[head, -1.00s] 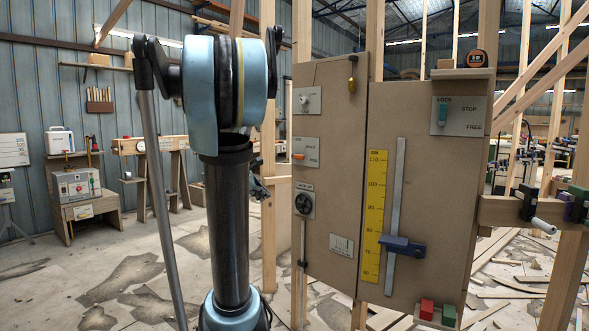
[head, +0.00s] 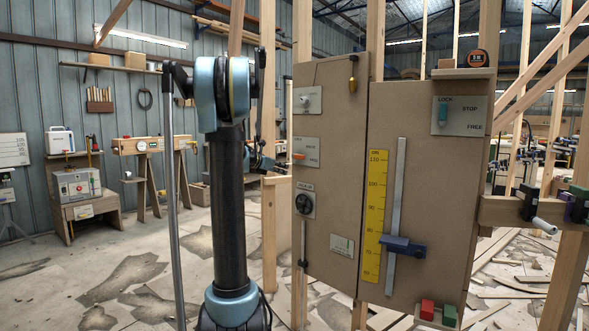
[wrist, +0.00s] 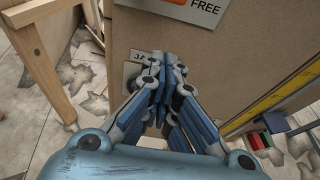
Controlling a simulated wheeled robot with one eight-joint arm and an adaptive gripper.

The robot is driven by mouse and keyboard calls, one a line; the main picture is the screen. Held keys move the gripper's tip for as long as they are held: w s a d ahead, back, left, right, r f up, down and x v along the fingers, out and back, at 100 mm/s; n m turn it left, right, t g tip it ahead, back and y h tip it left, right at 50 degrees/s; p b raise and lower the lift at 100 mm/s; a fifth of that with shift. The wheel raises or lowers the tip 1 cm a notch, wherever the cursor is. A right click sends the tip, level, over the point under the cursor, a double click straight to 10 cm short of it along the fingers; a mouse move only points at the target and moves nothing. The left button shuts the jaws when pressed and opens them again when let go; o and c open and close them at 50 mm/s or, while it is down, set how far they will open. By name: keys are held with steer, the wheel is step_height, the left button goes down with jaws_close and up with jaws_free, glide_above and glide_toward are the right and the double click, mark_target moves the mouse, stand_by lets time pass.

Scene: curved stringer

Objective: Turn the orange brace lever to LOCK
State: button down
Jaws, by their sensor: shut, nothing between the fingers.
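The orange brace lever (head: 299,156) lies roughly level on a small pale plate at the left side of the brown panel. In the wrist view part of the orange lever (wrist: 190,2) shows at the top edge, beside the printed word FREE. My gripper (wrist: 167,64) is shut and empty, below the lever plate and in front of a lower plate that it partly hides. In the head view my gripper (head: 264,162) is small and dark, left of the lever and partly hidden by my arm. I see no contact with the lever.
The dial plate (head: 305,202) sits below the lever, and another knob plate (head: 308,100) above it. A teal lever (head: 443,113) marked LOCK, STOP, FREE is at the upper right. A yellow scale (head: 375,215) and wooden posts (head: 269,240) stand close by.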

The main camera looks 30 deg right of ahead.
mark_target(299, 157)
steer(key=x, duration=1)
steer(key=shift+r, duration=1.95)
